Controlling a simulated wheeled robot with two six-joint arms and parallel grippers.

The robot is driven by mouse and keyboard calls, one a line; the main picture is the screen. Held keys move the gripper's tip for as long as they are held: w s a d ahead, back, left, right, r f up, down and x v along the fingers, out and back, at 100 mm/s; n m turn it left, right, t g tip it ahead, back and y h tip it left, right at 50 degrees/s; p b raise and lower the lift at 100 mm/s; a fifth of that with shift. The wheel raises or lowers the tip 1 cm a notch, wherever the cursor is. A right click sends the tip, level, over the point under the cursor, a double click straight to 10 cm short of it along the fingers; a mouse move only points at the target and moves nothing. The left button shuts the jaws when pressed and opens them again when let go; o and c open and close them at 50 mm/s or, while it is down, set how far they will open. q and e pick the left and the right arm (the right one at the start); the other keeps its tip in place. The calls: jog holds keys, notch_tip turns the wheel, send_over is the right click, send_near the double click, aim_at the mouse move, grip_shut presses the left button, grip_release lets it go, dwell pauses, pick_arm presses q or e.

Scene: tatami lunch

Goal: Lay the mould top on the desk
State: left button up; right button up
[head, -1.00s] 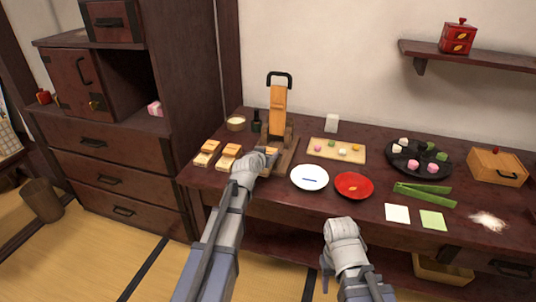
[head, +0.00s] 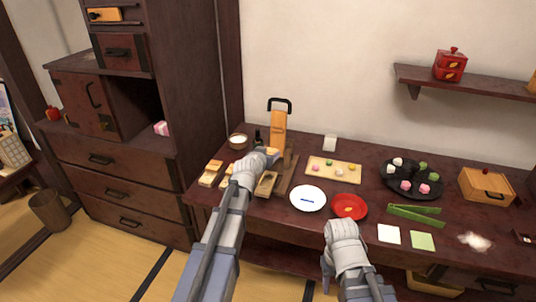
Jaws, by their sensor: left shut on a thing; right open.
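My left gripper (head: 266,157) is over the left part of the dark desk (head: 305,236), in front of the wooden press. It is shut on a small light-wood piece (head: 272,152), mostly hidden by the gripper; it looks like the mould top. A wooden mould block (head: 266,184) sits just below and in front of the gripper, by the press base. Another wooden block (head: 211,173) lies to the left, with one more partly behind my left arm. My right gripper (head: 341,232) is in front of the desk edge, open; its fingers are hard to see.
The press (head: 278,128) stands upright with a black handle. A white plate (head: 308,198), red dish (head: 349,206), sweets board (head: 333,169) and black sweets tray (head: 398,190) lie to the right. A bowl (head: 238,142) stands at the back left. Little bare desk shows near the blocks.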

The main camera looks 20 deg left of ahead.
pick_arm(q)
jog(key=shift+r, duration=0.2)
notch_tip(320, 180, up, 13)
jog(key=p, duration=1.3)
notch_tip(320, 180, down, 13)
jog(key=b, duration=1.3)
jog(key=shift+f, duration=0.15)
notch_tip(320, 180, down, 10)
jog(key=b, duration=0.9)
jog(key=shift+b, duration=0.4)
jog(key=shift+r, duration=0.2)
jog(key=shift+f+b, duration=0.3)
jog(key=o, duration=1.3)
jog(key=shift+r, duration=0.1)
